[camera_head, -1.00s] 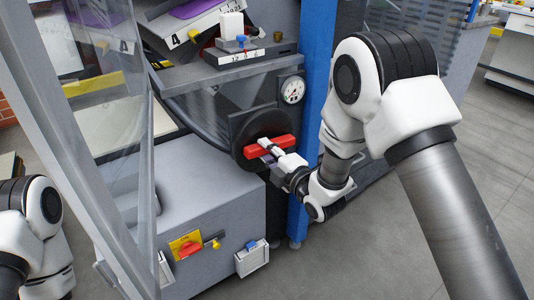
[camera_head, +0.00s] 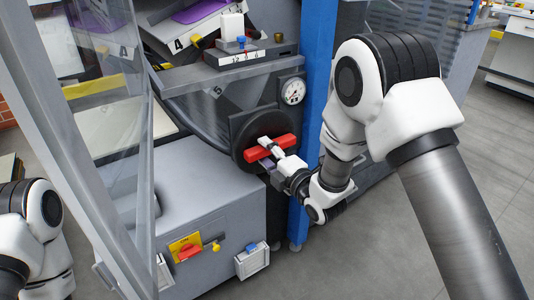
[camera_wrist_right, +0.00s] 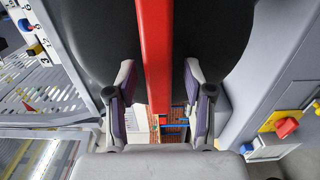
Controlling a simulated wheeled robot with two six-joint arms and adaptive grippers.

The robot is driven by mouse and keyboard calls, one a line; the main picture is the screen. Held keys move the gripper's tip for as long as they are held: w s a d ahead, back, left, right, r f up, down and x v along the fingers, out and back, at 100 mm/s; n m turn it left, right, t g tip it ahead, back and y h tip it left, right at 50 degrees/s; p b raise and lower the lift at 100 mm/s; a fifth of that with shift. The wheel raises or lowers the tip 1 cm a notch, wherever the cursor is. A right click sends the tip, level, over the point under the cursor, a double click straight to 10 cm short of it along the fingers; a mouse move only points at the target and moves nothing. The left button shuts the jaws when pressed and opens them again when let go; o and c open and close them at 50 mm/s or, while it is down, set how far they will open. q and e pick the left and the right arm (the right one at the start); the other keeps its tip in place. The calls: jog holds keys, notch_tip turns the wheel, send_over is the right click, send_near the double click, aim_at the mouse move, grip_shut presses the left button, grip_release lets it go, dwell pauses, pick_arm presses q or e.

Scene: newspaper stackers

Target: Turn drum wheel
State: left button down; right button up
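The drum wheel is a black disc (camera_head: 240,128) with a red bar handle (camera_head: 285,143) across it, on the machine's front below a round gauge. The bar tilts slightly up to the right. My right gripper (camera_head: 268,152) is at the middle of the bar, one finger above it and one below. In the right wrist view the red bar (camera_wrist_right: 156,60) runs between the two open fingers (camera_wrist_right: 160,112), with gaps on both sides. The dark wheel (camera_wrist_right: 215,35) fills the top there. Only part of my left arm shows at the left edge; its gripper is out of view.
A round gauge (camera_head: 293,91) and a blue post (camera_head: 318,60) stand beside the wheel. A grey box with a red-and-yellow switch (camera_head: 188,247) sits below left. A clear panel in a grey frame (camera_head: 95,160) stands at left. Open floor lies at right.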

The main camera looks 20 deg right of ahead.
jog(key=v, duration=1.2)
